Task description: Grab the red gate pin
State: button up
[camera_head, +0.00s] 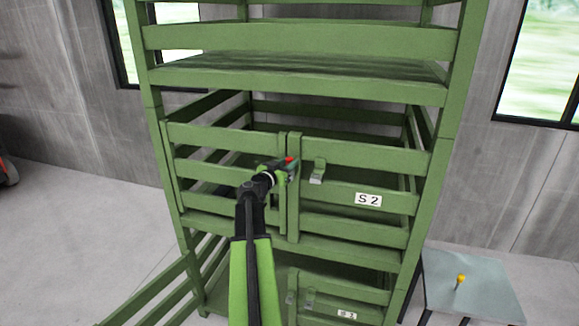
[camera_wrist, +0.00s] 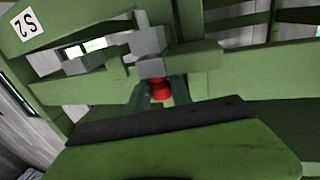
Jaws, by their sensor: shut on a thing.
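The red gate pin (camera_head: 289,161) is at the middle of the green rack's S2 level, where the two gate halves meet. My gripper (camera_head: 284,170) is at the pin and shut on it. In the wrist view the red pin (camera_wrist: 159,90) shows between the fingers of my gripper (camera_wrist: 160,94), just below grey latch blocks (camera_wrist: 150,52). Much of the pin is hidden by the fingers and the latch. I cannot tell whether it still sits in the latch.
The S2 gate (camera_head: 335,190) is closed, with a grey latch piece (camera_head: 317,172) on it. Below, the S1 gate (camera_head: 340,300) shows, and a green gate (camera_head: 150,295) swings out at lower left. A small table (camera_head: 480,290) at right holds a yellow-topped pin (camera_head: 460,280).

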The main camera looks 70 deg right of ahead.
grip_shut()
jog(key=shift+r, duration=0.1)
notch_tip(320, 180, up, 10)
jog(key=p, duration=1)
